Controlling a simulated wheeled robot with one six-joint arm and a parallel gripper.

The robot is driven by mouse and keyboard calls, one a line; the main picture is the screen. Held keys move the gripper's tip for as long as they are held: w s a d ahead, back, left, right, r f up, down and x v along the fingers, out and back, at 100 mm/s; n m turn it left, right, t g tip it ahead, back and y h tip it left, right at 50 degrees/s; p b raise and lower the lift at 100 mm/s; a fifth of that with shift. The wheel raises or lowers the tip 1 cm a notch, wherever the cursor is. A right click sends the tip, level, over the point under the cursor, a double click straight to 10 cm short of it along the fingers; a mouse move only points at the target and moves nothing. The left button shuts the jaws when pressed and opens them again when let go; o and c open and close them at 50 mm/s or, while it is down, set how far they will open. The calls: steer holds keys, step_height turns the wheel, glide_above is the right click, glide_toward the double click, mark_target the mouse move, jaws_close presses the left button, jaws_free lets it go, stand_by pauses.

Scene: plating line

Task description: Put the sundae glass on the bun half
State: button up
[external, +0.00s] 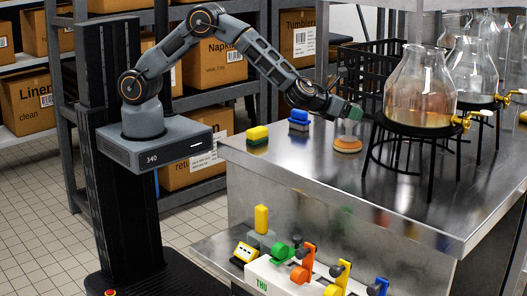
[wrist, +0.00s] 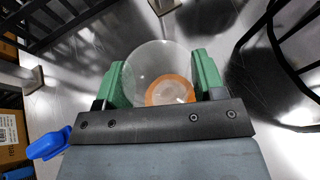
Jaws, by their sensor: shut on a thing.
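My gripper (external: 346,110) has green fingers and reaches over the steel counter from the left. In the wrist view my gripper (wrist: 158,82) is shut on the clear sundae glass (wrist: 145,62), whose round rim shows between the fingers. The bun half (external: 347,146), orange-brown and round, lies on the counter just below my gripper. In the wrist view the bun half (wrist: 153,97) shows through the glass, somewhat right of the rim's centre. The glass is hard to make out in the external view; I cannot tell whether its foot touches the bun.
A large flask (external: 420,88) with amber liquid stands on a black ring stand (external: 372,150) close to the right. A blue block (external: 299,118) and a yellow block (external: 257,135) sit to the left. The counter in front of the bun is clear.

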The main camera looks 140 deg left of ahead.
steer(key=shift+f+b, duration=0.2)
steer(key=shift+b, duration=0.15)
steer(key=o, duration=1.4)
